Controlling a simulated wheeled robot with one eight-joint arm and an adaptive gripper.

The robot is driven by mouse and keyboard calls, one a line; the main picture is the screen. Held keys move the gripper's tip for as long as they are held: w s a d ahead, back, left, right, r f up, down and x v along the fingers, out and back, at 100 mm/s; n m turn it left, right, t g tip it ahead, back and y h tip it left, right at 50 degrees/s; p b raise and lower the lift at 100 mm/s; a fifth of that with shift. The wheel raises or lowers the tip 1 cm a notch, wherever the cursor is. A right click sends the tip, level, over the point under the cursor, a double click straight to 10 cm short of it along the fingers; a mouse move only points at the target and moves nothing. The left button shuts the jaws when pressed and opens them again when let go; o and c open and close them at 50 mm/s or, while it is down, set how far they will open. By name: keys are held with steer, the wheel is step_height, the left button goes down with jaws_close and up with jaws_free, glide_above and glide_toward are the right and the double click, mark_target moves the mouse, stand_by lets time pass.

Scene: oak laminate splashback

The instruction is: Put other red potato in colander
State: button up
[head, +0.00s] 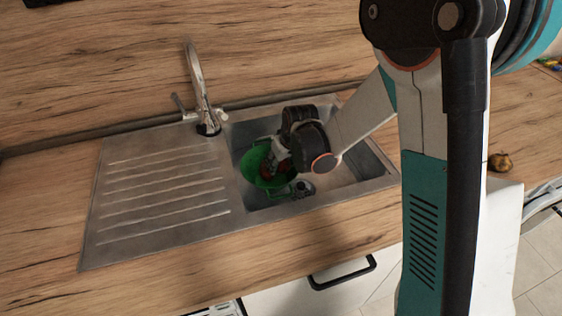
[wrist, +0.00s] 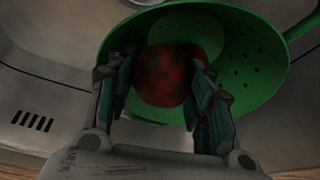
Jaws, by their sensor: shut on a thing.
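The green colander (head: 255,165) sits in the sink basin, toward its left side; it also fills the upper middle of the wrist view (wrist: 262,60). My gripper (head: 272,168) reaches down into the colander. In the wrist view its two fingers (wrist: 165,95) are closed on both sides of a red potato (wrist: 165,75). The potato is within the colander's rim as seen there; whether it touches the bottom I cannot tell. In the head view the potato shows only as a small dark red patch, partly hidden by my gripper.
The steel sink (head: 355,189) has a ribbed drainboard (head: 155,200) on the left and a tap (head: 203,95) behind. The basin's right part is bare. A brownish round item (head: 500,162) lies on the counter at right.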

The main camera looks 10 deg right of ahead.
steer(key=o, duration=1)
steer(key=shift+c, duration=0.2)
steer(key=shift+r+p, duration=0.45)
steer(key=s+d+r+m+t+p, duration=0.15)
steer(key=s+d+r, duration=0.25)
steer(key=s+r, duration=0.5)
steer(key=s+d+r+m+p, duration=0.1)
steer(key=s+d+r+p, duration=0.3)
steer(key=r, duration=0.9)
steer(key=s+d+r+m+t, duration=0.1)
steer(key=s+d, duration=0.1)
steer(key=s, duration=0.4)
steer(key=s+d+r+m+h, duration=0.1)
steer(key=s+d+r, duration=0.1)
steer(key=s, duration=0.5)
steer(key=shift+s+d+r+t+h+b, duration=0.25)
steer(key=shift+s+r+t+h+b, duration=0.1)
steer(key=shift+b, duration=0.1)
